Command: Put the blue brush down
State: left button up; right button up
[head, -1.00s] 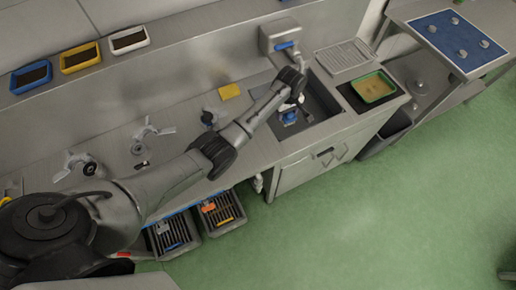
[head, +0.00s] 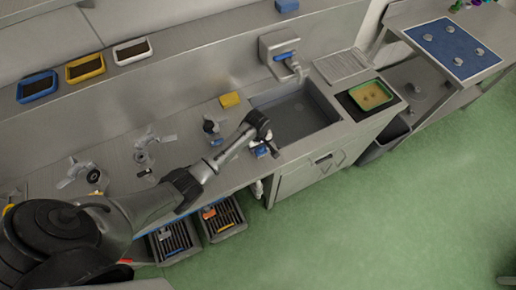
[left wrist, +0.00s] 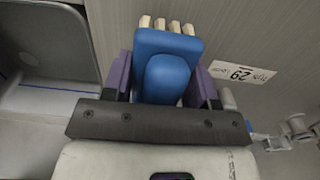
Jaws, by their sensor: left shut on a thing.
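My left gripper (head: 266,148) is over the counter strip just left of the sink in the head view. In the left wrist view its two purple fingers (left wrist: 160,82) are shut on the blue brush (left wrist: 165,70). The brush has a blue body and pale bristle tufts pointing to the top of the picture. In the head view the blue brush (head: 262,153) shows as a small blue patch below the gripper. Whether it touches the counter (head: 222,167) I cannot tell. My right gripper is in neither view.
The sink (head: 335,108) is right of my gripper, with a tap unit (head: 279,47) behind it. A green-rimmed tray (head: 372,95) stands right of the sink. A label numbered 29 (left wrist: 240,73) lies beside the brush.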

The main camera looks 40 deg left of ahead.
pick_arm(q)
jog(key=shift+f, duration=1.55)
jog(key=shift+f, duration=0.1)
jog(key=o, duration=0.9)
jog(key=shift+f, duration=0.1)
notch_tip(320, 180, up, 11)
jog(key=shift+p, duration=0.6)
jog(key=shift+r, duration=0.7)
